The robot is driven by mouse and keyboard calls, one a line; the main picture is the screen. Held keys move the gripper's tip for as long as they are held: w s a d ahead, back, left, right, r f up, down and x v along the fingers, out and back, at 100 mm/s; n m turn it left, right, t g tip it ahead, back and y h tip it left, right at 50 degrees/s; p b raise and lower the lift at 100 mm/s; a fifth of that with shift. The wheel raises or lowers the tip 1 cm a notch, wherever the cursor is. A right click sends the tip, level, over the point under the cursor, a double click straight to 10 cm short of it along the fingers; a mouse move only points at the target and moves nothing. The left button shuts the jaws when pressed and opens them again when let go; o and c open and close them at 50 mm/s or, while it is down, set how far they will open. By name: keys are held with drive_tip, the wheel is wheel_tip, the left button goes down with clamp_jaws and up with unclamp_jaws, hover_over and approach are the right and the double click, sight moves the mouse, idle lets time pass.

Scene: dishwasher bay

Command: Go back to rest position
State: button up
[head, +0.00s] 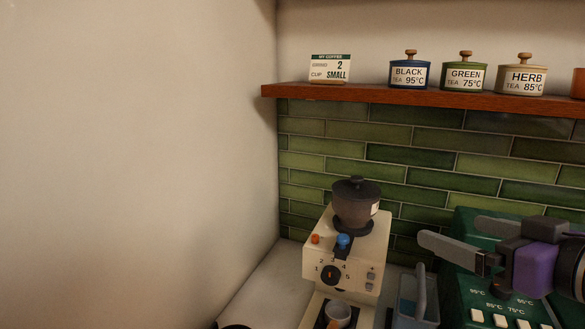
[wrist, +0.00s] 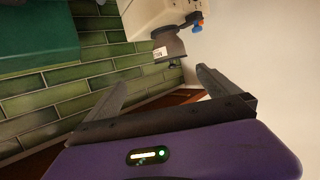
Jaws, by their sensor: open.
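My gripper (head: 450,231) is at the right of the head view, pointing left, in front of the green tiled wall and above the green machine. Its two grey fingers are spread apart with nothing between them. In the wrist view my gripper (wrist: 160,82) also shows both fingers apart and empty, with the tiles and the cream machine beyond them. The fingers appear clear of everything around them.
A cream machine (head: 318,254) with a dark lidded pot (head: 354,203) on top stands left of my gripper. A green machine (head: 462,283) and a grey-blue handled container (head: 406,311) stand below it. A wooden shelf (head: 430,97) holds tea jars above. The left wall (head: 130,150) is bare.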

wheel_tip(320, 180, up, 4)
drive_tip(key=w+d+m+t+h, duration=0.2)
drive_tip(key=t, duration=0.1)
drive_tip(key=s+d+f+m+t+h, duration=0.1)
drive_tip(key=s+f+m+t+h, duration=0.15)
drive_tip(key=s+f, duration=0.4)
drive_tip(key=s+f+m+t+h, duration=0.1)
drive_tip(key=s+f+h, duration=0.2)
drive_tip(key=f, duration=0.6)
drive_tip(key=s+a+f+g+y, duration=0.1)
drive_tip(key=s+a+f+g, duration=0.1)
drive_tip(key=s+f, duration=0.4)
drive_tip(key=s+a+f+n+g+b, duration=0.1)
drive_tip(key=s+a+f, duration=0.2)
drive_tip(key=s, duration=1)
drive_tip(key=s+a+f+n+g+y, duration=0.1)
drive_tip(key=s+a+f+g, duration=0.1)
drive_tip(key=s+f, duration=0.7)
drive_tip(key=shift+s+a+f+g+y+b, duration=0.3)
drive_tip(key=shift+s+a+g+y+b, duration=0.05)
drive_tip(key=shift+a, duration=0.25)
